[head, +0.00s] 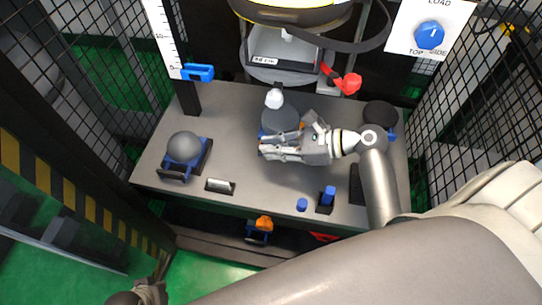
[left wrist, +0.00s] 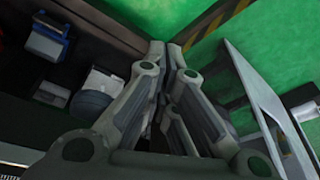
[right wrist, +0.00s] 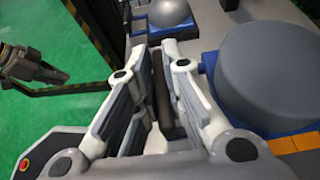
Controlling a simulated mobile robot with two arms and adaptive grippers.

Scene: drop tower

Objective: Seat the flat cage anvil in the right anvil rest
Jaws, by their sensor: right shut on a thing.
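A flat grey round anvil (head: 278,121) with blue and orange at its base sits mid-table. It fills the right of the right wrist view (right wrist: 285,75). My right gripper (head: 264,146) is at its near side, shut on a dark upright bar (right wrist: 161,88) that seems to be its handle; the fingers partly hide the join. At the table's right end, a dark round disc (head: 381,113) with a blue part beside it seems to be the right rest area; my arm partly covers that side. My left gripper (left wrist: 165,48) is shut and empty, low at the left, off the table.
A grey dome anvil (head: 184,146) sits in a blue holder at the table's left. Near the front edge are a small metal block (head: 220,186), a blue knob (head: 302,204) and a blue peg (head: 328,195). The tower's carriage (head: 283,55) hangs behind. Mesh panels flank the table.

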